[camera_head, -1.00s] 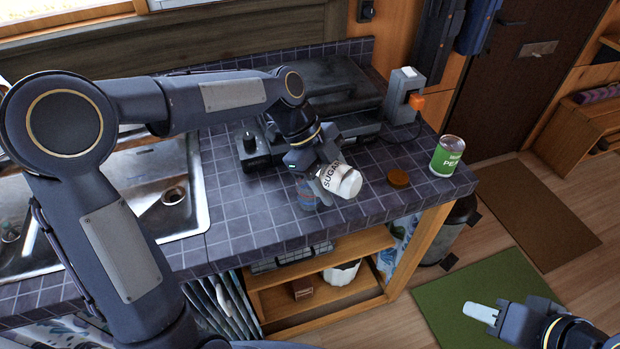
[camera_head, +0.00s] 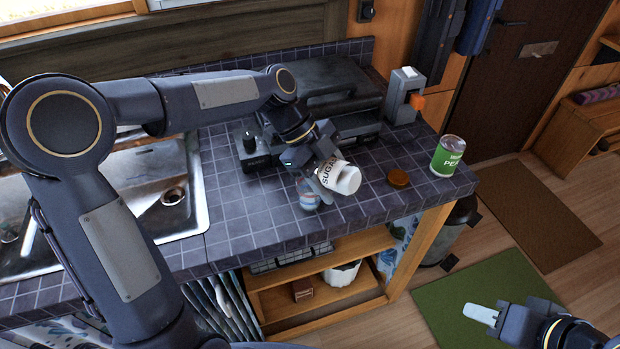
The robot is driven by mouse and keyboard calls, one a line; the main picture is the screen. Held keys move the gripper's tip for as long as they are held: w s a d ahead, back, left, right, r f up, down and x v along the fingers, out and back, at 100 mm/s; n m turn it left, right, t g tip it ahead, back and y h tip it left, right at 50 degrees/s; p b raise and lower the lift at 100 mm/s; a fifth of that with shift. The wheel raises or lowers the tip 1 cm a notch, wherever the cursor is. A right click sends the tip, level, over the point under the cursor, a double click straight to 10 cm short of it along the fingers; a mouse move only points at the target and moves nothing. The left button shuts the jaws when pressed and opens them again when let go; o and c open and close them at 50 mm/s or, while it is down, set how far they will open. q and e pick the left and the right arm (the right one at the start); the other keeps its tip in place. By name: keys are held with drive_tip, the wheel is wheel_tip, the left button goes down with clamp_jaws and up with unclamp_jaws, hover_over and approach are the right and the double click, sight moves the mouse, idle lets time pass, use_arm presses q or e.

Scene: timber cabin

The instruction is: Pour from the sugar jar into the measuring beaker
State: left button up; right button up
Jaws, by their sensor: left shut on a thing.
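The sugar jar (camera_head: 344,178) is white with dark "SUGAR" lettering. My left gripper (camera_head: 322,173) is shut on it and holds it tipped on its side above the tiled counter. The clear measuring beaker (camera_head: 307,196) stands on the counter just below and left of the jar. It is partly hidden by the gripper and jar, and something whitish shows in it. I cannot tell whether the jar touches the beaker. My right gripper (camera_head: 483,313) is at the lower right, away from the counter over the green mat; whether its fingers are apart is not clear.
A round brown lid (camera_head: 398,178) lies right of the jar. A green-labelled can (camera_head: 447,156) stands at the counter's right end. A dark stove (camera_head: 335,110) is behind the gripper. A sink (camera_head: 150,200) is at left. The counter's front is clear.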

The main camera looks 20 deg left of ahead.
use_arm(q)
drive_tip(key=shift+w+a+r+g+h+b, duration=0.1)
drive_tip(key=shift+a+r+g+h+b, duration=0.2)
drive_tip(key=shift+h+b, duration=0.45)
drive_tip(key=shift+w+a+r+g+h+b, duration=0.1)
drive_tip(key=shift+r+g+h+b, duration=0.3)
drive_tip(key=shift+h, duration=0.55)
idle(2.8)
